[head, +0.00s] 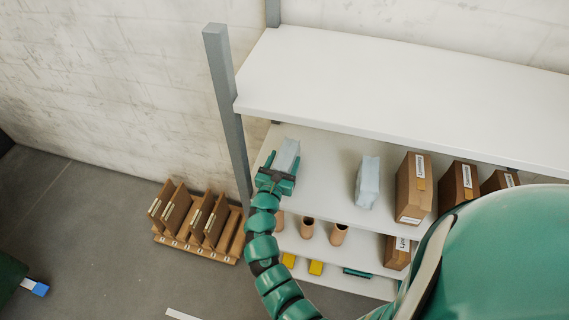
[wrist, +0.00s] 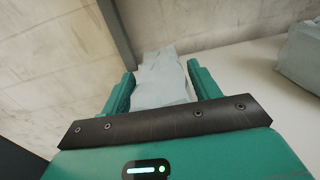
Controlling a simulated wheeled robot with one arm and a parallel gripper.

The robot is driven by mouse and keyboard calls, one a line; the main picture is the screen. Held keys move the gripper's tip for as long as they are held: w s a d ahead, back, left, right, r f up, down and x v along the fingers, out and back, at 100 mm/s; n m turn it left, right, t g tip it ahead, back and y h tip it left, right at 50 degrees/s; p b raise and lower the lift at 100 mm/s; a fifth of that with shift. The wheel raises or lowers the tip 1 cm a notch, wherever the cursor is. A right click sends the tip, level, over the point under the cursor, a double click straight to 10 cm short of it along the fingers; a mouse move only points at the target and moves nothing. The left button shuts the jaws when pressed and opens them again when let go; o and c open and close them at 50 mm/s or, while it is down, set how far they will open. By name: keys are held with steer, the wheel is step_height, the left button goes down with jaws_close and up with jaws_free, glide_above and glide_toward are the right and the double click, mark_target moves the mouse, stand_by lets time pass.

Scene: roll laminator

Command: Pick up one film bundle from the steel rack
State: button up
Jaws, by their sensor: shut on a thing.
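A pale blue-grey film bundle (head: 286,155) is between the fingers of my gripper (head: 275,168), at the left end of the steel rack's (head: 237,140) second shelf. In the wrist view the bundle (wrist: 160,80) sits between the two green fingers of my gripper (wrist: 161,92), which is shut on it. I cannot tell whether its underside touches the shelf. A second film bundle (head: 367,182) stands on the same shelf to the right, apart from my gripper. It also shows at the right edge of the wrist view (wrist: 302,55).
Brown labelled boxes (head: 413,188) stand further right on that shelf. The white top shelf (head: 390,85) is bare above. The rack's grey post (head: 228,115) is close to the left. Cardboard tubes (head: 338,234) stand below. A wooden holder (head: 195,222) is on the floor.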

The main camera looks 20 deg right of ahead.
steer(key=s+a+r+b, duration=0.5)
steer(key=s+a+r, duration=0.1)
steer(key=s+r, duration=0.6)
steer(key=shift+s, duration=0.35)
